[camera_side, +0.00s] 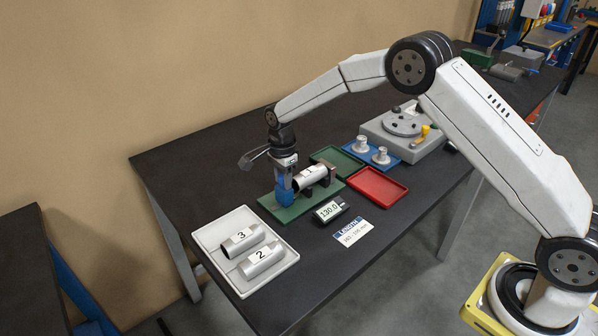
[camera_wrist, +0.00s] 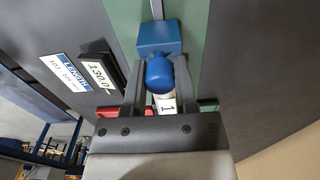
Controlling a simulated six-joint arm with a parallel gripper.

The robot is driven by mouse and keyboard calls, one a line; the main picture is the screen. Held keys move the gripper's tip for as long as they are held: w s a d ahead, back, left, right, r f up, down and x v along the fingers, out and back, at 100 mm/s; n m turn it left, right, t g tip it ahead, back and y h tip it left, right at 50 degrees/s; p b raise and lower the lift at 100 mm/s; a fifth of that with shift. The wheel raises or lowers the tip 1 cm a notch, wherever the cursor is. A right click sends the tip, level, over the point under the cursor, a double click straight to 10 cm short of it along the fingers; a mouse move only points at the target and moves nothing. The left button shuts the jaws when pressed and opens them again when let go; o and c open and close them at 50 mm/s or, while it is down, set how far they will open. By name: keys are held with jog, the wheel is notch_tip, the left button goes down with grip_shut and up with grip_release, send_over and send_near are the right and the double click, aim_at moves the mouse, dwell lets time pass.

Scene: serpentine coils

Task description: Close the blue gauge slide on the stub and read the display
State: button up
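The blue gauge slide (camera_side: 284,191) stands on the green gauge base (camera_side: 291,212); its block (camera_wrist: 160,35) and rounded knob (camera_wrist: 160,73) show in the wrist view. My gripper (camera_side: 283,172) is down at the slide, its two fingers (camera_wrist: 160,84) either side of the knob. I cannot tell whether they press on it. The silver stub marked 1 (camera_side: 310,177) lies on the gauge, right of the slide; the knob and fingers partly hide it in the wrist view, and contact with the slide is unclear. The display (camera_side: 329,211) reads 130.0.
A card (camera_side: 353,231) reads LENGTH 103 - 105 mm. A white tray (camera_side: 210,233) holds stubs 3 (camera_side: 243,240) and 2 (camera_side: 262,260). A red tray (camera_side: 378,187) and green tray (camera_side: 337,158) are empty. A blue plate with two metal pieces and a grey fixture stand behind.

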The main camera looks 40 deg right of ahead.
grip_shut()
jog(key=shift+d+r, duration=0.15)
jog(key=shift+d, duration=1.25)
dwell(1.8)
jog(key=o, duration=0.6)
grip_release()
notch_tip(320, 180, up, 7)
jog(key=a, duration=0.1)
dwell(0.6)
jog(key=shift+s, duration=0.1)
